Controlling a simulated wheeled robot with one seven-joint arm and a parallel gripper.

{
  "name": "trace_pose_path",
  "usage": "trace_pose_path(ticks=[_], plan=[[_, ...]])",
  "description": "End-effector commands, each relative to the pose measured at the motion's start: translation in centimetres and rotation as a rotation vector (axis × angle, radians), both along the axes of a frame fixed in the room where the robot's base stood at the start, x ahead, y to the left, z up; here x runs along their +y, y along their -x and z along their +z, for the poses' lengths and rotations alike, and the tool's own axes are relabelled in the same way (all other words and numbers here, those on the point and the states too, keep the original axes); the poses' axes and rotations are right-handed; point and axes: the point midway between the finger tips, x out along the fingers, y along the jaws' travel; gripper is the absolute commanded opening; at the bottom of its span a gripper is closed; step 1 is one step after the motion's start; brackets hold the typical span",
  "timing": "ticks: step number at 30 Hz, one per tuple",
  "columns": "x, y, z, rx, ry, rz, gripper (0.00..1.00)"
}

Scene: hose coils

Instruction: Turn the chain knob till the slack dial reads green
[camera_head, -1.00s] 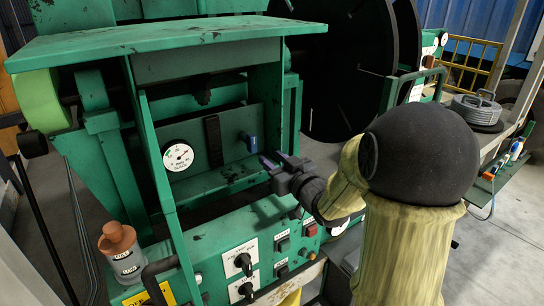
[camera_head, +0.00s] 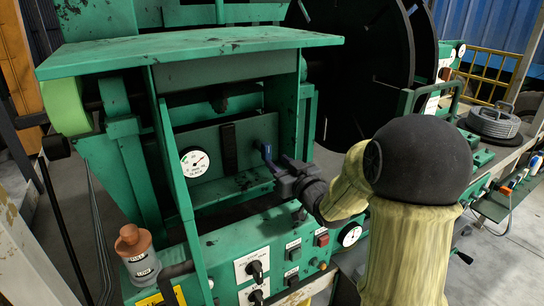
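The slack dial (camera_head: 194,162) is a round white gauge on the green back panel inside the machine's recess. A small green patch shows at its left edge. The needle seems to point to the upper right, away from the green, but is too small to read surely.
A green shelf (camera_head: 190,50) overhangs the recess. A green upright (camera_head: 176,165) stands left of the dial. A control panel with black knobs (camera_head: 256,271) lies below. A coiled hose (camera_head: 494,121) sits far right.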

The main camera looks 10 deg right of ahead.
Motion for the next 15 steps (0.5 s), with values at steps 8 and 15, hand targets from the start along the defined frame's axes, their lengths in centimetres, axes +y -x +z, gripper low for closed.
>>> trace_pose_path(ticks=[8,15], plan=[[0.6,-1.7,0.1,0.000,0.000,0.001,0.35],[1.1,-3.2,0.1,0.000,-0.001,0.000,0.35]])
